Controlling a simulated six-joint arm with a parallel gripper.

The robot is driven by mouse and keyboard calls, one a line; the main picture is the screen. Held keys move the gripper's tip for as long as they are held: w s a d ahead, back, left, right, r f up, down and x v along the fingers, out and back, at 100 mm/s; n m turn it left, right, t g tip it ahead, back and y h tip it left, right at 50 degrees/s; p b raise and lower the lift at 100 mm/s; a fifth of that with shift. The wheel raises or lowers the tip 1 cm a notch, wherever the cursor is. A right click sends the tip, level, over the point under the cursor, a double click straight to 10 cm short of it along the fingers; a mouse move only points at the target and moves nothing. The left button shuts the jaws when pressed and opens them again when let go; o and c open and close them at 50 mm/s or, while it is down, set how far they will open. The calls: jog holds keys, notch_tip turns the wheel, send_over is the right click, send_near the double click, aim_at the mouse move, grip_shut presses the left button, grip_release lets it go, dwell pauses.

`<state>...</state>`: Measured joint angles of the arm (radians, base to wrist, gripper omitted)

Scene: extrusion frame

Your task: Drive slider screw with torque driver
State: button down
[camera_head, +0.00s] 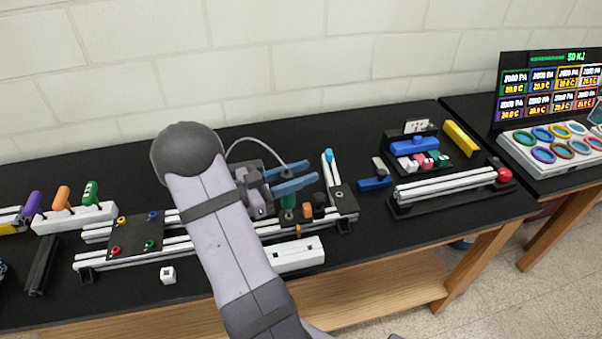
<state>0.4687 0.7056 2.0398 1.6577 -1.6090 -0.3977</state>
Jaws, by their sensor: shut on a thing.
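The extrusion frame (180,248) of pale rails lies across the middle of the bench. My gripper (290,182), with blue fingers, is over the right part of the frame. It is shut on an upright dark-green tool (289,204), which looks like the torque driver; a cable arcs behind my wrist. The tool's lower tip is close to the rails, but I cannot tell whether it touches a screw. Small black and orange parts (312,211) sit just right of the tool. The slider screw cannot be made out. My arm hides part of the frame.
A white rack (75,218) with purple, orange and green handles stands left. A white block (298,256) and a small white cube (168,274) lie in front of the frame. A separate rail (445,187) with a red knob and a parts tray (418,150) are at right.

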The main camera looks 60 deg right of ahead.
jog(key=shift+r+p, duration=1.45)
jog(key=shift+r, duration=0.05)
notch_tip(320, 180, up, 3)
jog(key=p, duration=0.2)
jog(key=shift+p, duration=0.35)
dwell(0.4)
